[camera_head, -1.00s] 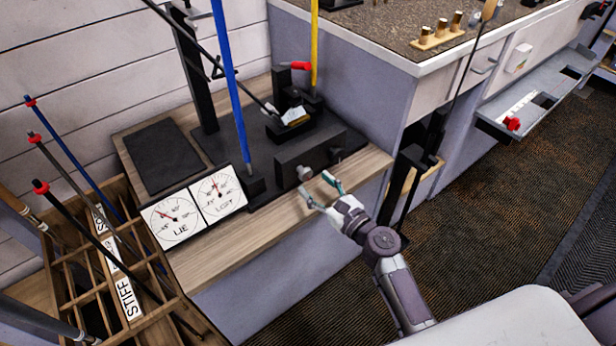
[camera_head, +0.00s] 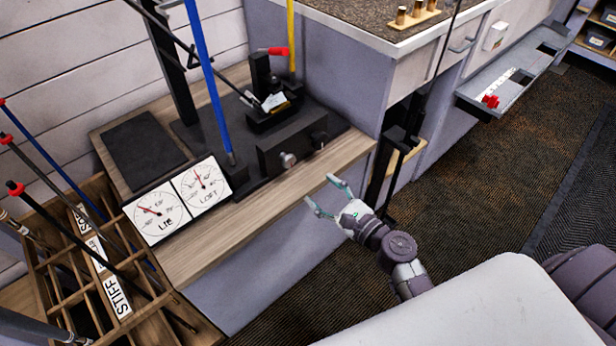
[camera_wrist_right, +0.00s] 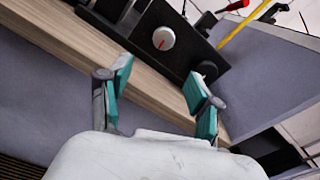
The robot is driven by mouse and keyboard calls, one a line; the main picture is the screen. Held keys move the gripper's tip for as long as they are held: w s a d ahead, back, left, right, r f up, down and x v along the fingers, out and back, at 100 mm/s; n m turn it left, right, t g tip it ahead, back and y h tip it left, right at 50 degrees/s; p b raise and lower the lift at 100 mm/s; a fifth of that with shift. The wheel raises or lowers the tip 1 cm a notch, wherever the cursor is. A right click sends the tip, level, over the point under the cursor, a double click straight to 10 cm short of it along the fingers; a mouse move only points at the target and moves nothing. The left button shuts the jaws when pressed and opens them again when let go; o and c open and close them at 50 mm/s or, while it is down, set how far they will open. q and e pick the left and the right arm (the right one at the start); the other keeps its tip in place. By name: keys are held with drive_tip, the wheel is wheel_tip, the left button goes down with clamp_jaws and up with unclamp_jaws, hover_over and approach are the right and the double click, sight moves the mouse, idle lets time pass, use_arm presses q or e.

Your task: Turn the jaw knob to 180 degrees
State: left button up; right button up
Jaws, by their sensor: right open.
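A round silver knob (camera_head: 288,160) sits on the front of a black block (camera_head: 270,158) on the wooden bench. In the right wrist view the knob (camera_wrist_right: 163,38) faces me and carries a short red mark. A smaller black knob (camera_head: 319,139) is to its right; it also shows in the right wrist view (camera_wrist_right: 205,70). I cannot tell which one is called the jaw knob. My right gripper (camera_head: 322,192) is open and empty, in front of the bench edge and apart from both knobs. Its teal-padded fingers (camera_wrist_right: 160,75) are spread below the silver knob. My left gripper is out of view.
Lie and loft dials (camera_head: 180,198) stand left of the block. A blue shaft (camera_head: 208,80) and a red-handled clamp (camera_head: 276,51) rise behind. A wooden club rack (camera_head: 62,255) is at lower left. A drawer (camera_head: 515,85) stands open at right.

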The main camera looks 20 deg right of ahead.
sight(291, 164)
drive_tip(key=w+a+n, duration=0.1)
drive_tip(key=w+n, duration=0.2)
drive_tip(key=n, duration=0.7)
drive_tip(key=w+a+n+b, duration=0.1)
drive_tip(key=w+n, duration=0.2)
drive_tip(key=n, duration=0.8)
drive_tip(key=w+a+n+b, duration=0.1)
drive_tip(key=w+n, duration=0.3)
drive_tip(key=n, duration=0.6)
drive_tip(key=shift+a+r+n, duration=0.3)
drive_tip(key=shift+a+r, duration=0.1)
drive_tip(key=shift+a, duration=0.1)
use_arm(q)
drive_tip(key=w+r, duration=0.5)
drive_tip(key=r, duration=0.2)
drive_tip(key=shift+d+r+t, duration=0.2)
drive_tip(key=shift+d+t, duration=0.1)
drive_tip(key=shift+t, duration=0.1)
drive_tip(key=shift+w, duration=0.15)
use_arm(e)
drive_tip(key=c, duration=1.1)
drive_tip(key=shift+m, duration=0.8)
